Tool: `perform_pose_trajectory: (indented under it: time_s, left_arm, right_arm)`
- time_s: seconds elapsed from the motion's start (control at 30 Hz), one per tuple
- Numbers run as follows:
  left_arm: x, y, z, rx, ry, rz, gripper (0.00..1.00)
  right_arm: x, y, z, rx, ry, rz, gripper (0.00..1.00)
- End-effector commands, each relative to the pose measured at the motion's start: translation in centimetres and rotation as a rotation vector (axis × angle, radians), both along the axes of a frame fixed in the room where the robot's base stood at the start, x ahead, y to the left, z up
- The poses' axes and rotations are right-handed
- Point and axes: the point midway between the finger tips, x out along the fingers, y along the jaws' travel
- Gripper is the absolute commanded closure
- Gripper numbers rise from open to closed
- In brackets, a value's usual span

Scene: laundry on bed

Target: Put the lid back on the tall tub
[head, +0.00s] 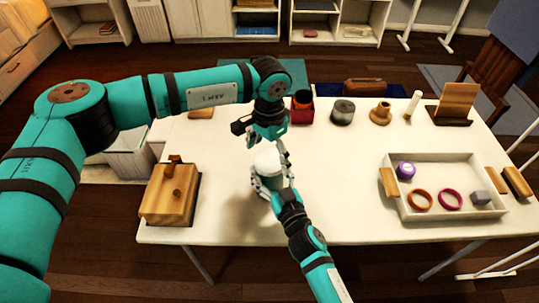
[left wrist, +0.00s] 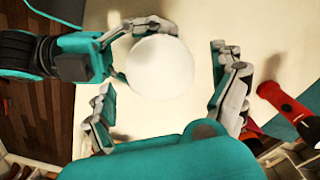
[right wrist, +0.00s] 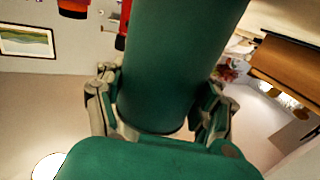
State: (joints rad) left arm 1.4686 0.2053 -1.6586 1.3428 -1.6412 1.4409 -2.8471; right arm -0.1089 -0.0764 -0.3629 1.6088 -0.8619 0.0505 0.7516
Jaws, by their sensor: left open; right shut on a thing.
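The tall tub (head: 268,182) is a teal cylinder near the middle of the white table, and its green wall fills the middle of the right wrist view (right wrist: 180,65). A white round lid (head: 267,161) shows at its top; in the left wrist view the lid (left wrist: 160,67) is a plain white disc. I cannot tell whether it is fully seated. My right gripper (head: 272,187) is shut on the tub's sides. My left gripper (head: 266,141) is open just above the lid, its fingers apart with the lid below and between them.
A wooden box (head: 168,200) with knobs stands at the left. A white tray (head: 447,158) with rings, a purple roll and a grey block is at the right. The table between is clear.

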Motion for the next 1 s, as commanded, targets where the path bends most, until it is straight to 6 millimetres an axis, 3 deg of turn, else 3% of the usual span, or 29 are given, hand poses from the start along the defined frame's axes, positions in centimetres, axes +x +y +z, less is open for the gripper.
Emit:
perform_pose_trajectory:
  time_s: [0.23,0.67,0.77,1.0]
  left_arm:
    - [0.1,0.0,3.2,0.001,-0.002,0.000,0.05]
    - [0.0,0.0,3.3,0.000,0.000,0.070,0.06]
    - [0.0,-0.1,3.5,0.000,0.000,0.215,0.06]
    - [-0.1,-0.2,4.0,0.001,0.002,0.804,0.06]
  right_arm:
    - [0.0,0.0,-0.1,0.000,0.001,0.000,1.00]
    - [0.0,0.0,0.0,0.000,0.001,0.000,1.00]
    - [0.0,0.0,0.0,0.000,0.001,0.000,1.00]
    - [0.0,0.0,0.0,0.000,0.000,0.000,1.00]
